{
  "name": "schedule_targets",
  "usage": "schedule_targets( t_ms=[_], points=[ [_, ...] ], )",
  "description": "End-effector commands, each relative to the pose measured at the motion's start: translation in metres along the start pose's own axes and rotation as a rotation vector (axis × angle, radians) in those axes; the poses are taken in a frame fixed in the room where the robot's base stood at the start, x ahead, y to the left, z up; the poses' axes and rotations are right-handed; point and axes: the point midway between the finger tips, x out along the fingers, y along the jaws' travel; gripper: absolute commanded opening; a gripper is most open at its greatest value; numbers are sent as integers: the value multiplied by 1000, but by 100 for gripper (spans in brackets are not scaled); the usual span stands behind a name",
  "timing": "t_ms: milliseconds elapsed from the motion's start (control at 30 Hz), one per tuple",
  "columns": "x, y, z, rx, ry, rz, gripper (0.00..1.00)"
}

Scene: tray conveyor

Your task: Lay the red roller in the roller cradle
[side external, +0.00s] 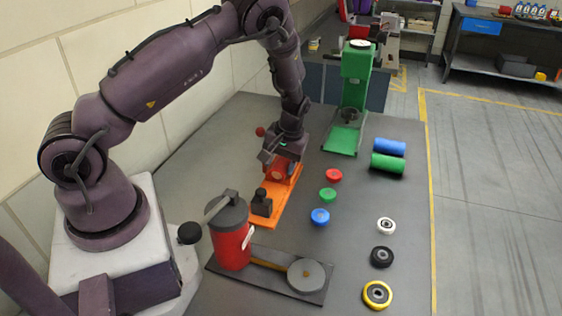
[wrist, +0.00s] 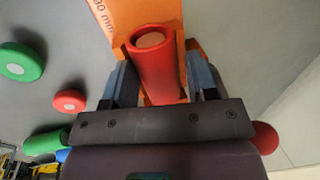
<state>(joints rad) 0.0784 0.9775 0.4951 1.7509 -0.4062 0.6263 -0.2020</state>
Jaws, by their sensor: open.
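The red roller (wrist: 158,66) lies along an orange fixture (wrist: 106,20), apparently the roller cradle, with orange walls beside it. In the side external view, part of the red roller (side external: 281,172) shows under my gripper, at the far end of the orange base (side external: 268,213). My gripper (wrist: 163,78) is open, with one finger on each side of the roller; I cannot tell whether the fingers touch it. In the side view, my gripper (side external: 284,152) is low over the cradle and hides part of the roller. How fully the roller is seated cannot be told.
Blue (side external: 389,147) and green (side external: 387,164) rollers lie to the right. A green press (side external: 352,90) stands behind; a red cylinder device (side external: 232,245) stands in front.

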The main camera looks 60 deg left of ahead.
Motion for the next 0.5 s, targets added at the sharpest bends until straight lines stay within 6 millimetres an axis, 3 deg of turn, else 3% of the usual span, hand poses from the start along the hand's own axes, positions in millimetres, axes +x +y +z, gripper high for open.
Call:
schedule_targets(
  t_ms=[167, 500],
  points=[
    [-15, 5, 0, 4, 7, 10, 73],
    [-88, 2, 0, 2, 6, 6, 73]
  ],
)
